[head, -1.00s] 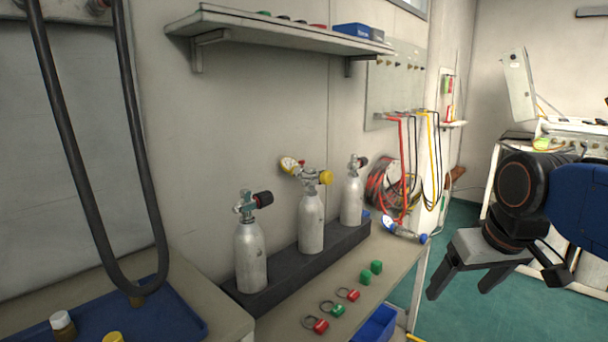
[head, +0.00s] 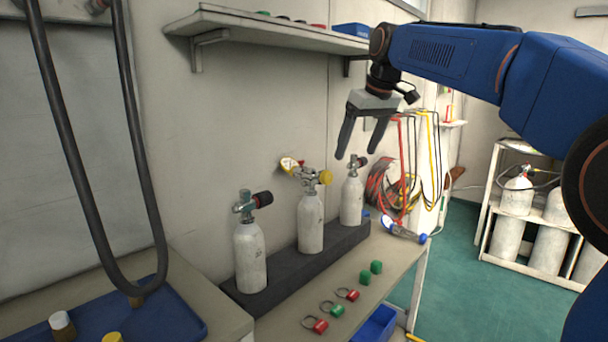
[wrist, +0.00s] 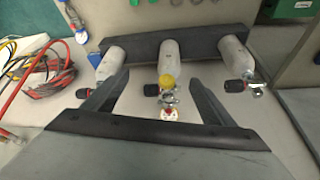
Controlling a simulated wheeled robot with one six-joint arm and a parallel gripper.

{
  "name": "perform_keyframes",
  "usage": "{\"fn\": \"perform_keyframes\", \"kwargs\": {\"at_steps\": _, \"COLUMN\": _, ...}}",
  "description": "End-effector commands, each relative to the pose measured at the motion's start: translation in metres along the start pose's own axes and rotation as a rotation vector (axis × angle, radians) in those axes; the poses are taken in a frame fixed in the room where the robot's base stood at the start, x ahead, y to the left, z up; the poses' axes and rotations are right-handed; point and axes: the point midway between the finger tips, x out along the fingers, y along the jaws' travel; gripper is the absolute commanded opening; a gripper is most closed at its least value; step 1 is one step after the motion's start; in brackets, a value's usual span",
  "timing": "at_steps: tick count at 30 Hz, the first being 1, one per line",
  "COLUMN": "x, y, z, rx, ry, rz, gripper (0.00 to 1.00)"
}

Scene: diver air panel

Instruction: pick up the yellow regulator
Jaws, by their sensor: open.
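The yellow regulator (head: 308,175) is fitted on top of the middle grey cylinder (head: 311,224); it has a yellow knob and a yellow-rimmed gauge. My gripper (head: 355,154) is open and empty, pointing down, above and to the right of the regulator in the head view. In the wrist view the regulator (wrist: 168,97) lies between the two spread fingers (wrist: 158,80), with its yellow knob towards the cylinder and its gauge towards the palm. The fingers do not appear to touch it.
Cylinders with black-knobbed valves stand left (head: 250,256) and right (head: 352,200) in the same dark rack (head: 285,282). A shelf (head: 280,31) juts from the wall above. A blue regulator (head: 398,229) lies on the bench. Red and green tags lie in front.

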Motion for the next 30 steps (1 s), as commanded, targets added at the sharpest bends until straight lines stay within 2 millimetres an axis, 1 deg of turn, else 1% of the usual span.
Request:
{"fn": "perform_keyframes", "kwargs": {"at_steps": 1, "x": 0.005, "y": -0.002, "z": -0.019, "rx": -0.022, "ry": -0.001, "rz": -0.010, "gripper": 0.78}}
{"fn": "perform_keyframes", "kwargs": {"at_steps": 6, "x": 0.017, "y": -0.011, "z": -0.072, "rx": -0.103, "ry": 0.000, "rz": -0.041, "gripper": 0.78}}
{"fn": "perform_keyframes", "kwargs": {"at_steps": 9, "x": 0.026, "y": -0.019, "z": -0.098, "rx": -0.146, "ry": 0.001, "rz": -0.059, "gripper": 0.78}}
{"fn": "perform_keyframes", "kwargs": {"at_steps": 12, "x": 0.033, "y": -0.024, "z": -0.117, "rx": -0.181, "ry": 0.003, "rz": -0.071, "gripper": 0.78}}
{"fn": "perform_keyframes", "kwargs": {"at_steps": 15, "x": 0.038, "y": -0.029, "z": -0.128, "rx": -0.204, "ry": 0.002, "rz": -0.080, "gripper": 0.78}}
{"fn": "perform_keyframes", "kwargs": {"at_steps": 20, "x": 0.044, "y": -0.032, "z": -0.135, "rx": -0.220, "ry": 0.002, "rz": -0.085, "gripper": 0.78}}
{"fn": "perform_keyframes", "kwargs": {"at_steps": 23, "x": 0.055, "y": -0.034, "z": -0.135, "rx": -0.220, "ry": 0.001, "rz": -0.086, "gripper": 0.78}}
{"fn": "perform_keyframes", "kwargs": {"at_steps": 30, "x": 0.092, "y": -0.036, "z": -0.134, "rx": -0.218, "ry": 0.001, "rz": -0.086, "gripper": 0.78}}
